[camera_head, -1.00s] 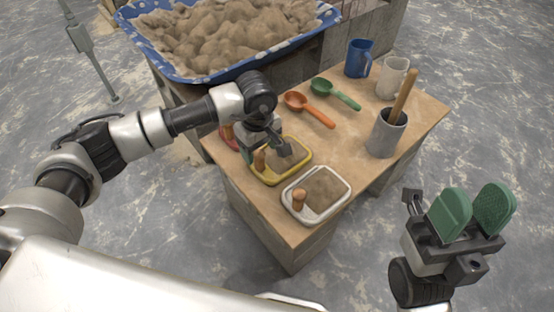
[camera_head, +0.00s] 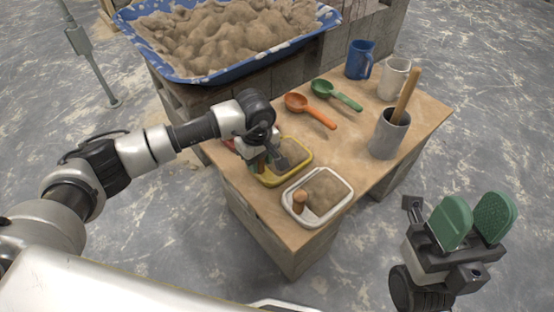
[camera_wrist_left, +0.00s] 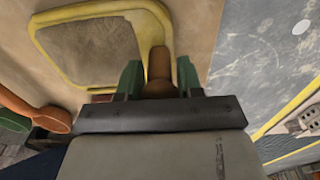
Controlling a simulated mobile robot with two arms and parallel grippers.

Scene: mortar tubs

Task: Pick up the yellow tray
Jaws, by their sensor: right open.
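The yellow tray (camera_head: 297,169) lies on the wooden table, holding sandy mortar. It has an upright brown wooden knob at its near left end. My left gripper (camera_head: 262,162) is down at that end, pointing at the table and partly hidden by its own wrist. In the left wrist view, its green fingers (camera_wrist_left: 159,80) stand on either side of the brown knob (camera_wrist_left: 159,68), very close to it. I cannot tell whether they press on it. The tray's yellow rim (camera_wrist_left: 92,10) shows beyond. My right gripper (camera_head: 472,222) is open and empty, off the table at right.
A white tray (camera_head: 332,211) with a similar knob sits just in front of the yellow one. A blue tub (camera_head: 250,68) of mortar is at the back.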

